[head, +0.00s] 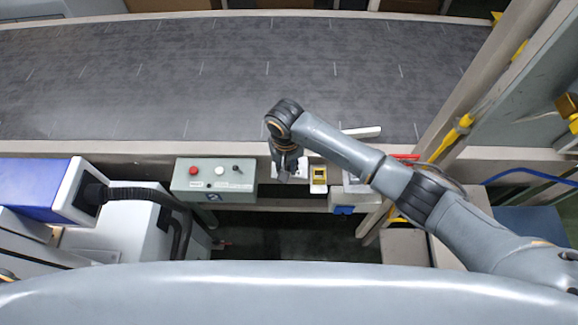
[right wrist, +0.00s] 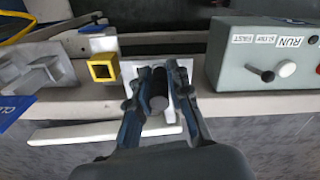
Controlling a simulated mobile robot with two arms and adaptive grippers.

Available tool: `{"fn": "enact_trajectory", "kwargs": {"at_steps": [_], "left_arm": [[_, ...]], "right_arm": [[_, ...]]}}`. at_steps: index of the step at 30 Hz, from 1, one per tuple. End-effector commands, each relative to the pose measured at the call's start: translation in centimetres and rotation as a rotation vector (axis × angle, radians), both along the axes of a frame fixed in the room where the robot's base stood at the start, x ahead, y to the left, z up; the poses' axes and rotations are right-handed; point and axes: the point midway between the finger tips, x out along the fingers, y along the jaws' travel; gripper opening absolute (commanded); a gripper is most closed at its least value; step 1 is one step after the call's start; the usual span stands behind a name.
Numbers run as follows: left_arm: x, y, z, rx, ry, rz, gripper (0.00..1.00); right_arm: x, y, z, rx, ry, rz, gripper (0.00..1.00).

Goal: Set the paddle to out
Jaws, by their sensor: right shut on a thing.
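The likely paddle is a white bar (head: 362,131) lying along the conveyor's near edge. It shows in the right wrist view (right wrist: 95,133) as a long pale strip, angled slightly to the rail. A black round knob (right wrist: 157,95) stands on a white plate (right wrist: 171,68) on the rail. My right gripper (head: 286,172) reaches down over the rail between the control box and the yellow fitting. In the right wrist view, its fingers (right wrist: 157,92) are shut on the black knob from both sides. The knob's link to the bar is hidden by the gripper. My left gripper is out of view.
A grey control box (head: 213,180) with a red button and a small lever stands left of my right gripper. A yellow square fitting (head: 318,180) and a blue sign (head: 342,210) are to its right. The visible grey belt (head: 230,75) carries no pans.

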Motion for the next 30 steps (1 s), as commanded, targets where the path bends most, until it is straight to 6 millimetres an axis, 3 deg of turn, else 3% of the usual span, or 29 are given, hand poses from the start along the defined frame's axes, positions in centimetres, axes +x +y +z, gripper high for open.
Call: {"fn": "enact_trajectory", "kwargs": {"at_steps": [1, 30], "left_arm": [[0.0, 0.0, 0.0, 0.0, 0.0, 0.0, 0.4], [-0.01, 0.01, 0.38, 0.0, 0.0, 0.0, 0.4]], "right_arm": [[-0.62, 1.28, 0.08, 0.027, 0.006, 0.015, 0.0], [-0.53, 1.61, 0.18, 0.028, 0.005, -0.016, 0.0]]}}
